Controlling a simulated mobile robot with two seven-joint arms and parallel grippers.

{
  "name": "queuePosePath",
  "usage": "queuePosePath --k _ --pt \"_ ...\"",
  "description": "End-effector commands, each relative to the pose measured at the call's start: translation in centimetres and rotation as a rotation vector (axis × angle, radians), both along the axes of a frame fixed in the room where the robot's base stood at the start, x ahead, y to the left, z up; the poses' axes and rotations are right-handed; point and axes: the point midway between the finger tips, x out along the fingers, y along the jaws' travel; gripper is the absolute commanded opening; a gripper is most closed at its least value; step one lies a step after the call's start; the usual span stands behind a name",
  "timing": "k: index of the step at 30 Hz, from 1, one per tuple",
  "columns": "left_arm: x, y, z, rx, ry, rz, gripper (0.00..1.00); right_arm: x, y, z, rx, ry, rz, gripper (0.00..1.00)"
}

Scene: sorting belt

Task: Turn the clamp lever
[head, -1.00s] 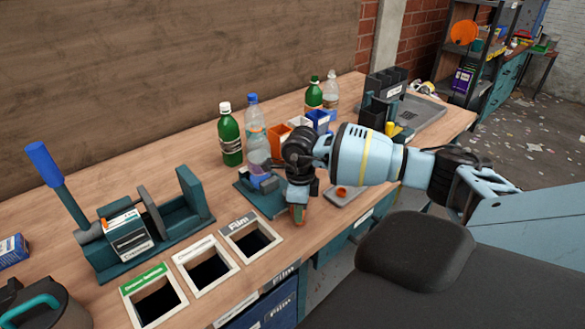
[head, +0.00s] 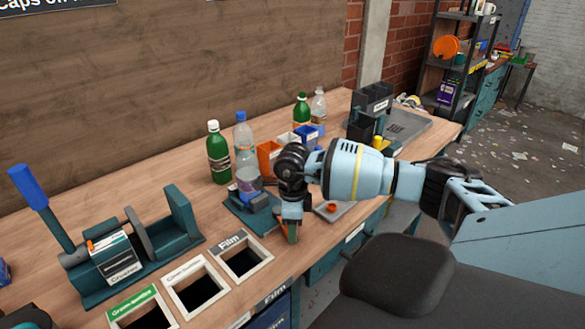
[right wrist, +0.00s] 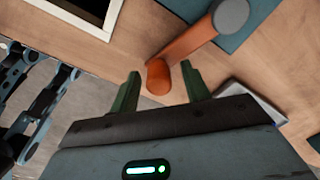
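The clamp lever (right wrist: 186,47) shows in the right wrist view as an orange bar with a rounded end and a grey round pivot, over a teal base plate (right wrist: 252,15). My right gripper (right wrist: 160,75) is open, with one green finger on each side of the lever's orange end. I cannot tell whether a finger touches it. The gripper mostly hides the lever there. My left gripper is not in view.
A crusher (head: 120,262) with a blue-handled lever (head: 28,186) stands at the left. Framed bin openings, one labelled Film (head: 230,241), line the front edge. Bottles (head: 218,152) stand behind the clamp. A small grey tray (head: 335,213) lies right of the gripper.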

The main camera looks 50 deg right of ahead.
Motion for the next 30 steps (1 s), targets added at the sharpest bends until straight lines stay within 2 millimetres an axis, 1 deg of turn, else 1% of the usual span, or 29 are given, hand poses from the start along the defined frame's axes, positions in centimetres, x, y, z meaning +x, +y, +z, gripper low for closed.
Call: queuePosePath --k 5,8,11,18,21,25,30 --pt "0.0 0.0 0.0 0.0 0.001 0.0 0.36 0.0 0.0 0.1 0.001 -0.001 0.0 0.47" --pt "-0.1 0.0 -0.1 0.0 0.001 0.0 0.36 0.1 0.0 0.7 0.001 -0.002 -0.001 0.47" --pt "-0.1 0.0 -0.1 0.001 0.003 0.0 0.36 0.1 0.0 2.0 0.0 -0.005 0.0 0.47" --pt "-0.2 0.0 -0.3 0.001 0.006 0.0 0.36 0.0 0.0 5.8 0.0 -0.004 -0.001 0.47" --pt "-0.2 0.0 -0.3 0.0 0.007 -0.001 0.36 0.0 0.0 6.9 0.001 -0.002 -0.001 0.47" --pt "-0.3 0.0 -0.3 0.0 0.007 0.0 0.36 0.0 0.0 7.7 0.0 -0.001 0.0 0.47" --pt "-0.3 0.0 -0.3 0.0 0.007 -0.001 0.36 0.0 0.0 7.9 0.001 -0.001 0.0 0.47"
